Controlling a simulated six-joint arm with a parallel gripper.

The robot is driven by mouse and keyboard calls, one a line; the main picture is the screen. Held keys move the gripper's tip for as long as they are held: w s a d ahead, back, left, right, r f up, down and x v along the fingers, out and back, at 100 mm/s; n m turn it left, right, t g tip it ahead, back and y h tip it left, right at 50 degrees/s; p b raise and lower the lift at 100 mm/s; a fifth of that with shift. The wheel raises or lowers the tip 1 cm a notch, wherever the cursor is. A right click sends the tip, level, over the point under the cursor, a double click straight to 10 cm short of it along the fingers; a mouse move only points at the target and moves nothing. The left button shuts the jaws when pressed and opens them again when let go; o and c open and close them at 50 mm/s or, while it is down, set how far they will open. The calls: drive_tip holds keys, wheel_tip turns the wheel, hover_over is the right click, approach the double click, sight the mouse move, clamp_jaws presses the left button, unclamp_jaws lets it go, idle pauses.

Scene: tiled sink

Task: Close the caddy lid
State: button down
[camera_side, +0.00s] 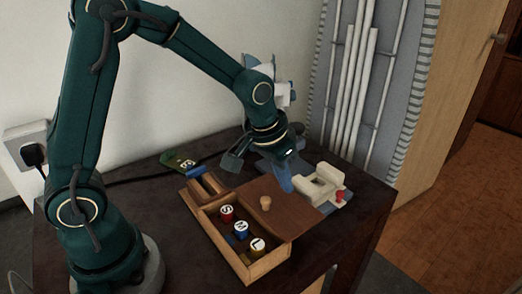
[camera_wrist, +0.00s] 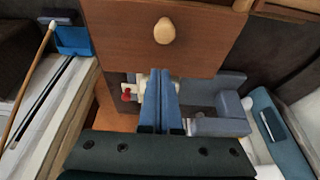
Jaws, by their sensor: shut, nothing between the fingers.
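The wooden caddy (camera_side: 247,267) stands on the dark tabletop, with several cylinders lying exposed in its open part, marked S, M and L. Its brown lid (camera_side: 293,212) lies off to the right side of that open part, with a pale round knob (camera_side: 266,203). The lid (camera_wrist: 200,45) and knob (camera_wrist: 163,31) fill the top middle of the wrist view. My gripper (camera_side: 287,186) has its blue fingers together, pointing down at the lid's far edge. In the wrist view the fingertips (camera_wrist: 161,73) are at the lid's edge; I cannot tell whether they touch it.
A cream block-like fixture (camera_side: 318,184) with a red knob (camera_side: 340,195) stands right of my gripper. A green item (camera_side: 178,160) lies behind the caddy. The dark tabletop (camera_side: 345,240) is clear at the front right, up to its edge.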

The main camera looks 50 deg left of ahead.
sight(260, 211)
drive_tip(key=shift+s, duration=1.5)
drive_tip(key=shift+s, duration=2.4)
